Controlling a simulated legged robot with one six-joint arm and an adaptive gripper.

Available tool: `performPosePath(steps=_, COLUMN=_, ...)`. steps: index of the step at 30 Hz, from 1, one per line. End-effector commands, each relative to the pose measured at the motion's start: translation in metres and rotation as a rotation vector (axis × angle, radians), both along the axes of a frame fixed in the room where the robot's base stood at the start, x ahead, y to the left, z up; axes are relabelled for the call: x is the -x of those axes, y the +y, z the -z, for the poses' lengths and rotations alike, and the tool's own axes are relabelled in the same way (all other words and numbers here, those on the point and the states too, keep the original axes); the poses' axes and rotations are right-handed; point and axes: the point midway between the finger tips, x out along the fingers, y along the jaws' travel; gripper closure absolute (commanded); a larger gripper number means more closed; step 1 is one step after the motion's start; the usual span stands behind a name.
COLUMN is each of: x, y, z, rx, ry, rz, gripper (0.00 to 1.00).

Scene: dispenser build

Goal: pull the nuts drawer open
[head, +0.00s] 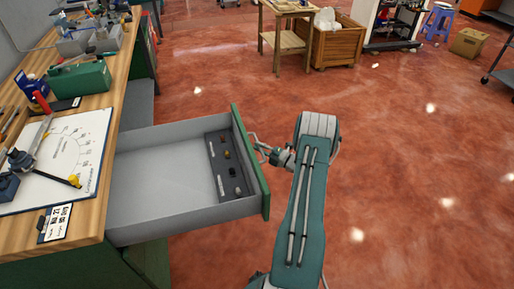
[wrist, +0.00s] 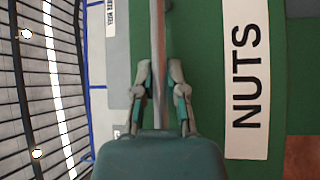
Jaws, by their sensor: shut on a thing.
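The nuts drawer (head: 160,170) stands pulled out from the wooden bench in the head view. Its grey inside shows, with a dark strip (head: 228,165) holding several small pieces near the front. The green drawer front (wrist: 210,60) bears a white label reading NUTS (wrist: 246,85) in the wrist view. The bar handle (wrist: 158,50) runs between my fingers there. My gripper (head: 265,150) is at the outer side of the drawer front, its fingers (wrist: 160,95) shut on the handle. My own arm hides part of the floor in front of the drawer.
The wooden bench top (head: 100,160) on the left carries a white board (head: 75,155), a green box (head: 80,78) and tools. A wooden crate (head: 335,45) and a small table (head: 285,10) stand at the back. The red floor around my arm is clear.

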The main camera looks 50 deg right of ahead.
Motion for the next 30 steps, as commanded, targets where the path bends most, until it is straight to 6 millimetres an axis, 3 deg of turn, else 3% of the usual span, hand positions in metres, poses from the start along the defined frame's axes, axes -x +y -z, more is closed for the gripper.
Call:
performPosePath(steps=5, x=0.001, y=0.003, z=0.006, rx=-0.008, ry=0.014, rz=-0.001, gripper=1.0)
performPosePath(steps=6, x=0.001, y=0.003, z=0.006, rx=-0.008, ry=0.014, rz=-0.001, gripper=0.67)
performPosePath(steps=7, x=0.001, y=0.003, z=0.006, rx=-0.008, ry=0.014, rz=-0.001, gripper=0.53)
performPosePath(steps=8, x=0.001, y=0.003, z=0.006, rx=-0.007, ry=0.013, rz=-0.001, gripper=0.49)
performPosePath(steps=20, x=0.004, y=0.0, z=0.002, rx=-0.001, ry=0.005, rz=0.001, gripper=0.49)
performPosePath(steps=30, x=0.064, y=-0.017, z=0.012, rx=-0.004, ry=0.007, rz=0.004, gripper=0.49)
